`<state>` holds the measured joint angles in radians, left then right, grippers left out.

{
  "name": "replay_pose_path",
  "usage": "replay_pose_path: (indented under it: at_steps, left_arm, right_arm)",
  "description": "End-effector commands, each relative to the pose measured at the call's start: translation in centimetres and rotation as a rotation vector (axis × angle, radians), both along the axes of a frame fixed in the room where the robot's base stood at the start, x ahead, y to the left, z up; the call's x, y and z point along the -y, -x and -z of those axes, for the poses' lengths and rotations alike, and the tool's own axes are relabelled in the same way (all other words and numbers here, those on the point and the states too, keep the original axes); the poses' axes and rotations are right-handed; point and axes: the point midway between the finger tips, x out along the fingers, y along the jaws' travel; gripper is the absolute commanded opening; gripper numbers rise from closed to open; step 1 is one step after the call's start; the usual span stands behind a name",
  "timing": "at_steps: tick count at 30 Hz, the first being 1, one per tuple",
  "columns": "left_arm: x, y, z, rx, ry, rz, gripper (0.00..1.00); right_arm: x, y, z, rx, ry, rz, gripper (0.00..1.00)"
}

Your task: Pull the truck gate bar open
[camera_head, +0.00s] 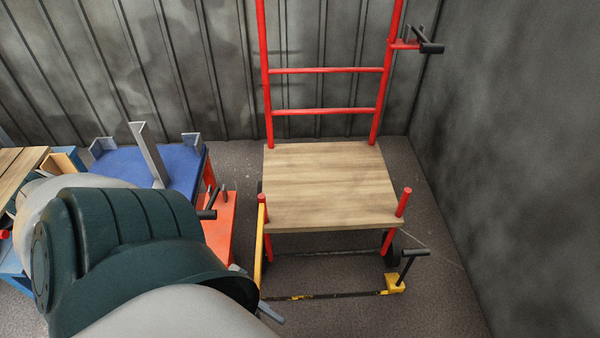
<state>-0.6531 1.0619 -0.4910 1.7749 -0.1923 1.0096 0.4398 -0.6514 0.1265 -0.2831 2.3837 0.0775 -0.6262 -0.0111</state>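The truck has a red tubular frame (327,71) and a wooden deck (330,185). A dark bar with yellow patches, the gate bar (330,295), runs low across the deck's near side. At its right end are a yellow block (395,284) and a black handle (407,262). A yellow upright strip (261,245) stands at the truck's near left corner. My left arm comes in from the lower left and hides much of that side. A grey tip, apparently of my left gripper (270,313), shows just below the bar's left end; its opening is hidden. My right gripper is out of view.
A blue-topped cart (170,168) with grey brackets and an orange-red piece (219,228) stand left of the truck. A wooden-topped item (22,172) is at far left. Grey walls (520,130) close the back and right. Floor (435,300) is clear at lower right.

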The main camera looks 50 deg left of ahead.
Motion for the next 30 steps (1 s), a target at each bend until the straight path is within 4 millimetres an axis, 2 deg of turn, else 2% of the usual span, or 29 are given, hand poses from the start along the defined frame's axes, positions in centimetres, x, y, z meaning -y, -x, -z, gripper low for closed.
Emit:
replay_pose_path:
  at_steps: [3, 7, 21, 22, 23, 24, 30]
  left_arm:
    - [-1.2, 1.6, 0.0, 0.001, -0.001, 0.053, 0.0]
    - [-2.0, 2.6, 0.0, 0.001, 0.0, 0.087, 0.0]
    - [-2.3, 3.1, 0.0, 0.0, 0.001, 0.101, 0.0]
    - [-2.3, 3.1, 0.0, 0.0, 0.001, 0.101, 0.29]
    - [-2.3, 3.1, 0.0, 0.0, 0.001, 0.101, 0.36]
    - [-2.3, 3.1, 0.0, 0.001, 0.001, 0.101, 0.4]
    - [-2.3, 3.0, 0.0, 0.001, 0.001, 0.101, 0.4]
  right_arm:
    - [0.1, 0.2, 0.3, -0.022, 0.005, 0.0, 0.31]
    - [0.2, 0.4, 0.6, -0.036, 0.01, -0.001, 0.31]
    - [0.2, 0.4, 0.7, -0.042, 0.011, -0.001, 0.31]
    - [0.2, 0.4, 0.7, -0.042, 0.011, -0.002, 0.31]
    - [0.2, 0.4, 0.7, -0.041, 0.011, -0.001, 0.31]
    - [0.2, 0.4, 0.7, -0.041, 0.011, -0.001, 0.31]
    - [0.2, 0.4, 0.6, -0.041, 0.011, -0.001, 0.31]
